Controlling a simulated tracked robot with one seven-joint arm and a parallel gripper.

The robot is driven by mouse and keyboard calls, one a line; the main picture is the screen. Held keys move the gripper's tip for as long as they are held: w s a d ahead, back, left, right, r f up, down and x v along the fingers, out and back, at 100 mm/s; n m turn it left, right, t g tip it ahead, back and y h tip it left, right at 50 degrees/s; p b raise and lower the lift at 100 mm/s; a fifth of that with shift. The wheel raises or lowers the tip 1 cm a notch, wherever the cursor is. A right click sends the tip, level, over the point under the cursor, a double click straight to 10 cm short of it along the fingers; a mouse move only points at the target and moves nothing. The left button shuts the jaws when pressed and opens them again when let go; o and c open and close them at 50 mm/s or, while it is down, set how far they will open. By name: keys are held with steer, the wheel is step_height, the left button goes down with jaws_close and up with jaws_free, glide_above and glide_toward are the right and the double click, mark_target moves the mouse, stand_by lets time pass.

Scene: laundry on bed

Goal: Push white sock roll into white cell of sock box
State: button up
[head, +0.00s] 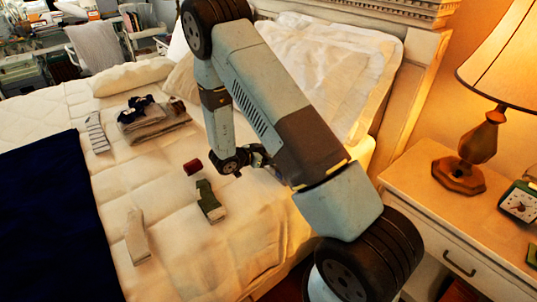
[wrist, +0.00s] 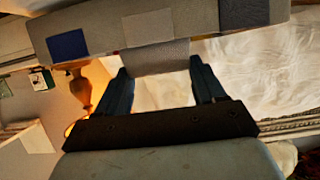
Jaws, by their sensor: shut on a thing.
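In the wrist view, my gripper (wrist: 158,66) has its two dark fingers on either side of a pale whitish-grey sock roll (wrist: 155,56). It is shut on this roll at the fingertips. The sock box (wrist: 105,32) spans the top of the wrist view as a long grey wall with blue, beige and dark grey patches. The roll is right against or just in front of the box wall; I cannot tell whether it touches. The cells' insides are hidden. In the head view my gripper (head: 243,160) is above the bed, and the box and held roll are not discernible there.
On the bed (head: 175,245) lie a dark red roll (head: 193,167), a green sock (head: 209,202), a pale sock (head: 137,237), a striped sock (head: 97,132) and folded cloth (head: 155,126). A dark blue cover (head: 45,230) lies left. A nightstand (head: 440,215) with a lamp (head: 470,155) stands right.

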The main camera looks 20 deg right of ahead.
steer(key=shift+f, duration=0.9)
steer(key=shift+r, duration=0.15)
stand_by(0.4)
steer(key=o, duration=1.1)
steer(key=v, duration=1.3)
steer(key=shift+s+a, duration=0.15)
steer(key=shift+a, duration=0.2)
